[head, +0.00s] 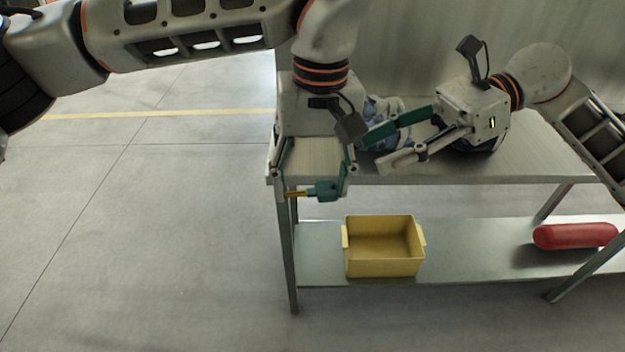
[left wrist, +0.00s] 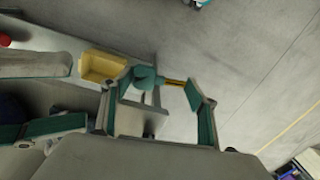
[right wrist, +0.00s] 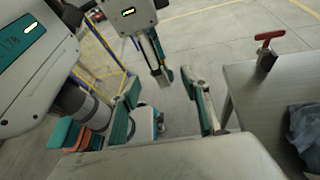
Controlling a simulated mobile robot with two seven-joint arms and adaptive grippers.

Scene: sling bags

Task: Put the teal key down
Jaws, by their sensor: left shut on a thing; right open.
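The teal key (head: 327,191) has a teal head and a thin yellow shaft pointing left in the head view. My left gripper (head: 313,188) is shut on it, with the key spanning between its fingers at the left front end of the metal table (head: 440,170). The key also shows in the left wrist view (left wrist: 145,77), with its yellow and black shaft towards one finger and bare floor beyond. My right gripper (head: 377,152) is open and empty, its fingers pointing left over the table. The right wrist view shows nothing between its fingers.
A blue-grey bag (head: 387,112) lies on the table behind my right gripper. A yellow bin (head: 384,265) and a red cylinder (head: 575,235) lie on the lower shelf (head: 470,255). A red-handled object (right wrist: 268,45) stands on the tabletop. The floor at left is clear.

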